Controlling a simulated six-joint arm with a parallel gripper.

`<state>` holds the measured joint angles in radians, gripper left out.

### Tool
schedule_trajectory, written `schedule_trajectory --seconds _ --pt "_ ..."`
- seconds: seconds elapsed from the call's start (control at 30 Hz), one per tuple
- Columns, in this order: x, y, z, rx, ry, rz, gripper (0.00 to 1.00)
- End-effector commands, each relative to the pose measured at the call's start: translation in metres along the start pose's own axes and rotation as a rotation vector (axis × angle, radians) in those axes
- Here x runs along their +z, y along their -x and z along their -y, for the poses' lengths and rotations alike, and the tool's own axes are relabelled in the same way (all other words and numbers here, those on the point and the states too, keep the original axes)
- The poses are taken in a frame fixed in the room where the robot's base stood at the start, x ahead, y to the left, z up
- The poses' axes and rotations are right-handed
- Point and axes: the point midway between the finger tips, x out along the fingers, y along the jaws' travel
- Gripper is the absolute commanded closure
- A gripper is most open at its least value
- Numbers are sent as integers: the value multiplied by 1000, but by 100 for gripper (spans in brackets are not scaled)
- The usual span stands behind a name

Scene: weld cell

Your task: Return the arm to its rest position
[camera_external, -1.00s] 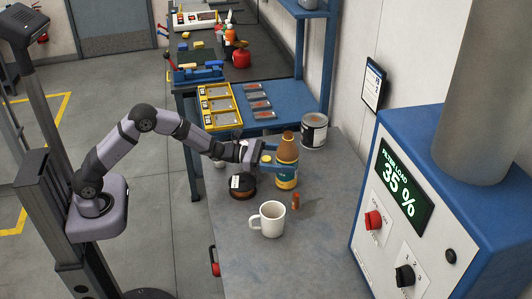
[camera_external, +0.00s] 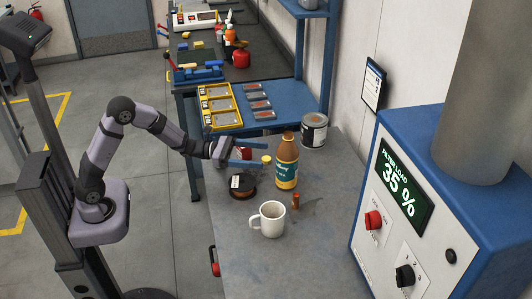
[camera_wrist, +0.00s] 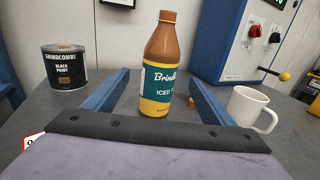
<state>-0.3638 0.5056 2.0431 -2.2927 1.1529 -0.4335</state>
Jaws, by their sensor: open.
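My gripper (camera_external: 251,154) is open and empty, with its blue fingers pointing toward an iced drink bottle (camera_external: 286,163) on the grey table. The bottle is brown with a teal and yellow label and stands upright. It is clear of the fingers in the external view. In the wrist view the bottle (camera_wrist: 159,68) shows beyond my two blue fingers (camera_wrist: 150,92), in the gap between their lines. My arm reaches from its base at the left, bent at the elbow, with the gripper over the table's left edge.
A white mug (camera_external: 268,220), a dark round spool (camera_external: 242,187), a small orange-brown piece (camera_external: 295,201) and a black paint can (camera_external: 313,131) stand on the table (camera_external: 240,250). A blue filter cabinet (camera_external: 465,215) stands at the right. The floor around my base looks clear.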

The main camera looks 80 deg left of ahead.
Motion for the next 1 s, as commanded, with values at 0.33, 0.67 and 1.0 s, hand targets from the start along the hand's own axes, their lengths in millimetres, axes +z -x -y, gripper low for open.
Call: schedule_trajectory --seconds 0.33,0.67,1.0 --pt "0 12 1 -1 0 0 23" --pt "-1 12 12 -35 -22 -19 23" --pt "-27 44 140 -454 -342 -223 23"
